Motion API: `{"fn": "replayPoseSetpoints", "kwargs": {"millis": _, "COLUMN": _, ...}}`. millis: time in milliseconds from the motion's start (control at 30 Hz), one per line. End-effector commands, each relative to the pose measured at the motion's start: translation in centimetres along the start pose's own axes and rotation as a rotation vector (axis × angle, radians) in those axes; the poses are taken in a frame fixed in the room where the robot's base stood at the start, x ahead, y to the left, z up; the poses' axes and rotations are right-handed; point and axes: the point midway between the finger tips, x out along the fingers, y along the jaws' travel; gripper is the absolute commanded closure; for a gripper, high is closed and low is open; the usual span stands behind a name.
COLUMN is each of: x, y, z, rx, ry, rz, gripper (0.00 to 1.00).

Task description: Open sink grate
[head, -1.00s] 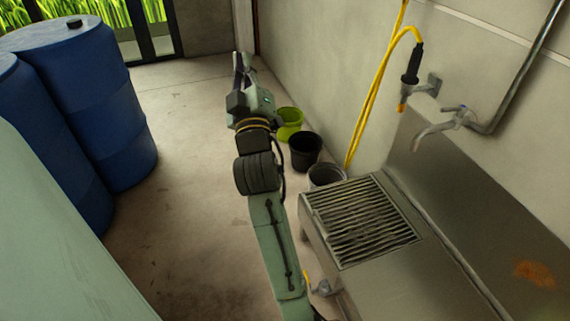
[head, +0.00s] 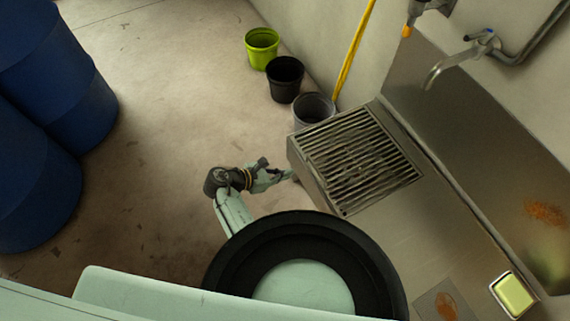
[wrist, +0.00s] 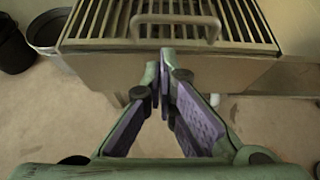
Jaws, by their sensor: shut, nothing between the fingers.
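The sink grate (head: 352,160) is a slatted metal panel lying flat and closed over the basin in the steel counter. In the wrist view the grate (wrist: 95,18) fills the top, and a bar handle (wrist: 176,20) arches over its near edge. My gripper (head: 287,176) is beside the left front side of the sink, pointing right at it. In the wrist view the fingertips of my gripper (wrist: 166,75) are together and empty, in front of the sink's front wall and just below the handle in the picture. I cannot tell whether they touch the wall.
A sponge (head: 513,293) lies on the counter (head: 395,235). Blue barrels (head: 35,180) stand left; floor between is clear.

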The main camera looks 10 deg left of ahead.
Motion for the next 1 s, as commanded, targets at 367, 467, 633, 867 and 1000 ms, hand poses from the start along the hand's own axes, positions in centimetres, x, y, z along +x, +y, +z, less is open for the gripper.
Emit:
{"fn": "replayPoseSetpoints", "kwargs": {"millis": 367, "x": 6.5, "y": 0.1, "z": 0.1, "rx": 0.006, "ry": 0.003, "rz": 0.001, "gripper": 1.0}}
{"fn": "replayPoseSetpoints", "kwargs": {"millis": 467, "x": 7.8, "y": 0.1, "z": 0.0, "rx": 0.006, "ry": 0.003, "rz": 0.002, "gripper": 1.0}}
{"fn": "replayPoseSetpoints", "kwargs": {"millis": 633, "x": 9.1, "y": 0.2, "z": 0.1, "rx": 0.007, "ry": 0.003, "rz": 0.004, "gripper": 1.0}}
{"fn": "replayPoseSetpoints", "kwargs": {"millis": 867, "x": 9.3, "y": 0.2, "z": 0.0, "rx": 0.007, "ry": 0.003, "rz": 0.005, "gripper": 1.0}}
{"fn": "replayPoseSetpoints", "kwargs": {"millis": 1000, "x": 9.3, "y": 0.2, "z": 0.1, "rx": 0.007, "ry": 0.003, "rz": 0.005, "gripper": 1.0}}
